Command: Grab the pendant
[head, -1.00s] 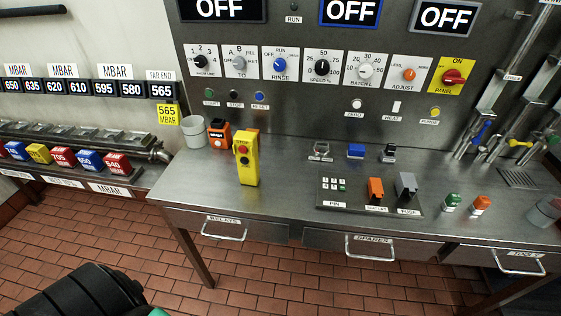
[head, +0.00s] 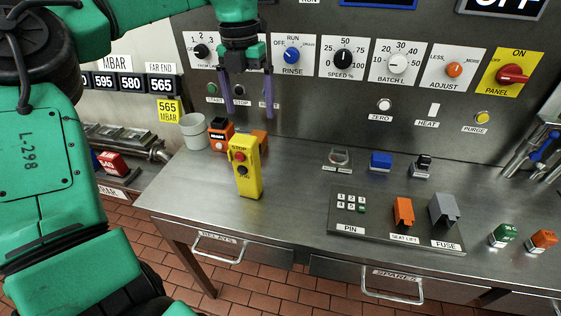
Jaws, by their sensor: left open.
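The pendant (head: 246,172) is a yellow upright box with a red button and a dark button, labelled STOP. It stands on the left part of the steel bench. My left gripper (head: 246,112) hangs above and behind it in the picture, fingers pointing down and spread apart, with nothing between them. The fingertips appear apart from the pendant, just above its top in the head view. My right gripper is not in view.
An orange device (head: 220,134) and a grey cup (head: 194,131) stand left of the pendant. A tray with PIN, SEAT LIFT and FUSE parts (head: 380,238) lies to the right. The knob panel (head: 330,85) rises behind. Bare bench (head: 295,190) lies right of the pendant.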

